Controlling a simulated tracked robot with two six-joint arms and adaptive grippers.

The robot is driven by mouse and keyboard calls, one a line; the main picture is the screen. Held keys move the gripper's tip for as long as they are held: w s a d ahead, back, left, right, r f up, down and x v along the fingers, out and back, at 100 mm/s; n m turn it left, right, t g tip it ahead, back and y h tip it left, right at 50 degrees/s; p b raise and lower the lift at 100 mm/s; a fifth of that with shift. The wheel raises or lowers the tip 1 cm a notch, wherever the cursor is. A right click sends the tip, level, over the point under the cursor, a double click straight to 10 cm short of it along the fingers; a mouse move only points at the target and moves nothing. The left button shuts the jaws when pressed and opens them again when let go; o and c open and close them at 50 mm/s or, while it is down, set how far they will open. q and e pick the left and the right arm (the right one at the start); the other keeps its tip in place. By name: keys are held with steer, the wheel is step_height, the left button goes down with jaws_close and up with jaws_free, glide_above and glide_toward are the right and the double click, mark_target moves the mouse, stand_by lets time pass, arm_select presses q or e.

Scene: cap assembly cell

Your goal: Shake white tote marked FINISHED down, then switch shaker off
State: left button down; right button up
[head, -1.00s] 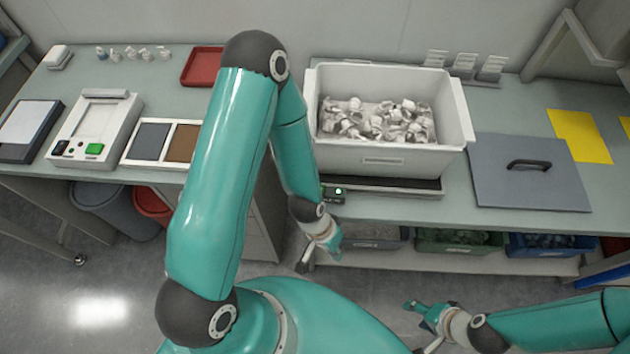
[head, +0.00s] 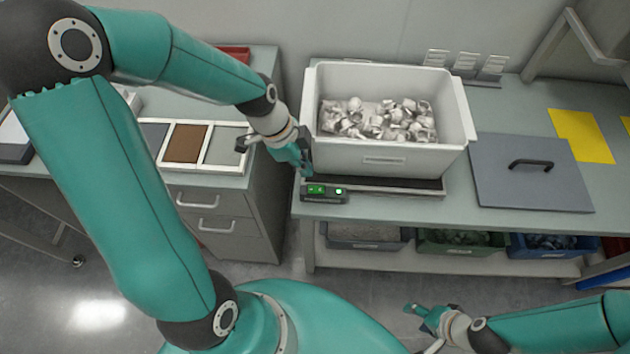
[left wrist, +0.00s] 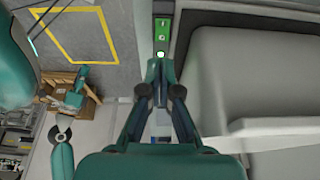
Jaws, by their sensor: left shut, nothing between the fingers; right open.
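The white tote (head: 385,160) stands open on the shaker (head: 410,186), with many small white parts heaped inside. Its front label is too small to read. The shaker's control box (head: 322,199) at its front left has a green switch (head: 316,189) and a lit lamp (head: 339,191). My left gripper (head: 304,170) is shut and empty, just above and behind the switch, beside the tote's left end. In the left wrist view the green switch (left wrist: 162,28) lies beyond the fingertips; contact cannot be told. My right gripper (head: 424,326) is open and empty, in front of the bench.
A grey lid (head: 530,183) with a black handle lies right of the tote. A yellow sheet (head: 583,136) lies beyond it. Bins (head: 460,242) stand on the shelf below. Left of a gap, another bench carries a divided tray (head: 160,166). The floor in front is clear.

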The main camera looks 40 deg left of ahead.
mark_target(321, 191)
arm_select(q)
steer(key=x, duration=0.8)
steer(key=shift+p, duration=0.4)
